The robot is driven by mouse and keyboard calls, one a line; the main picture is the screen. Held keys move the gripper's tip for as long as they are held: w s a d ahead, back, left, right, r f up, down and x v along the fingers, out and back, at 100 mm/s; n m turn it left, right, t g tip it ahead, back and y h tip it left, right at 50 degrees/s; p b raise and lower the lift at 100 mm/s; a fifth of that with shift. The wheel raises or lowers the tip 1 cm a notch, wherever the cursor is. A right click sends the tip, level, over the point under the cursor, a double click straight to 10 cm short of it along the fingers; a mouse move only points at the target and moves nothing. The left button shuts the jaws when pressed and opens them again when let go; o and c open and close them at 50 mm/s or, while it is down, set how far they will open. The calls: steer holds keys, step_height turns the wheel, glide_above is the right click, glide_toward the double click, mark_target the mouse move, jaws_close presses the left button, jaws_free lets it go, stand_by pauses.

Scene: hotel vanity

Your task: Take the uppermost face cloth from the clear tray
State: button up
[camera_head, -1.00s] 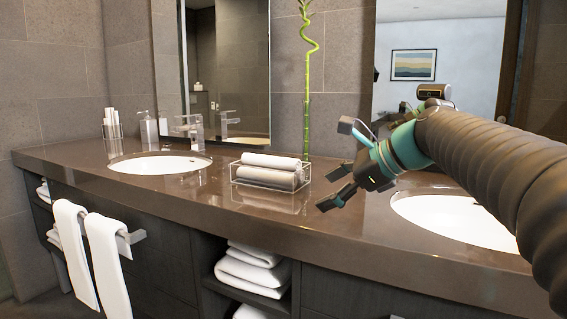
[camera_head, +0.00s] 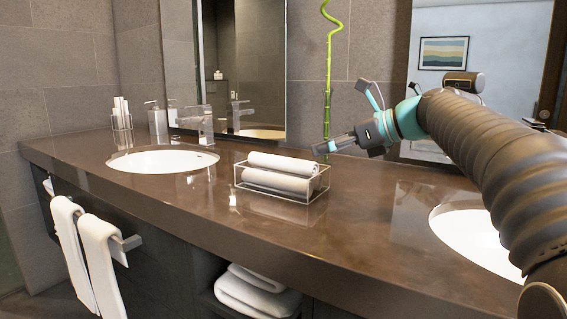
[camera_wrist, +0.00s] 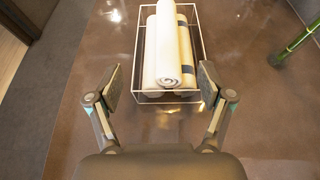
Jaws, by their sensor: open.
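The clear tray (camera_head: 308,196) stands on the brown counter between the two basins and holds rolled face cloths. The uppermost face cloth (camera_head: 284,163), a white roll, lies on top of the lower rolls (camera_head: 275,181). In the wrist view the uppermost cloth (camera_wrist: 168,45) lies lengthwise in the tray (camera_wrist: 205,52), its rolled end towards me. My gripper (camera_head: 345,118) is in the air to the right of the tray, above the counter. In the wrist view my gripper (camera_wrist: 160,84) is open and empty, with its fingers on either side of the cloth's near end, apart from it.
A green bamboo stem (camera_head: 328,90) rises behind the tray and shows at the right of the wrist view (camera_wrist: 300,40). A faucet (camera_head: 200,122) and soap bottle (camera_head: 157,122) stand by the left basin (camera_head: 162,160). Counter in front of the tray is clear.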

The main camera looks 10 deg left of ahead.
mark_target(290, 157)
steer(key=x, duration=0.5)
steer(key=shift+w+f, duration=0.25)
steer(key=shift+w, duration=0.1)
steer(key=shift+w+x, duration=0.2)
steer(key=shift+x, duration=3)
steer(key=shift+d+r, duration=0.1)
steer(key=c, duration=1.2)
